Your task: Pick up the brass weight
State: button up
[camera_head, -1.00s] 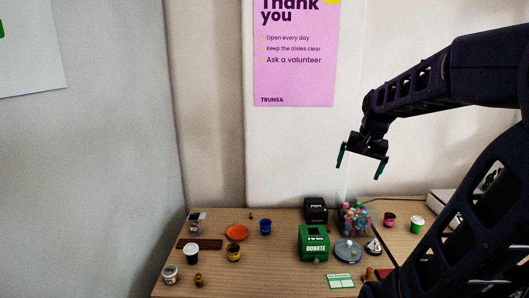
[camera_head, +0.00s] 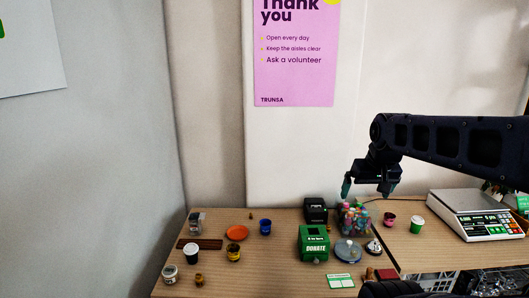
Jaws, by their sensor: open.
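A small brass-coloured piece with a narrow top, which looks like the brass weight (camera_head: 199,280), stands near the front left of the wooden table (camera_head: 290,275). A smaller brownish piece (camera_head: 250,215) stands at the back of the table; it is too small to identify. My gripper (camera_head: 366,190) is open and empty. It hangs in the air in front of the wall, above the jar of colourful balls in the picture, far up and right of the brass-coloured piece.
Close to the brass-coloured piece are a small jar (camera_head: 169,274), a dark cup with a white lid (camera_head: 191,254) and a yellow-and-black jar (camera_head: 233,252). A green donate box (camera_head: 314,243) stands mid-table. A white scale (camera_head: 470,215) is at right. The front middle is fairly clear.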

jog(key=shift+c, duration=0.2)
jog(key=c, duration=1.1)
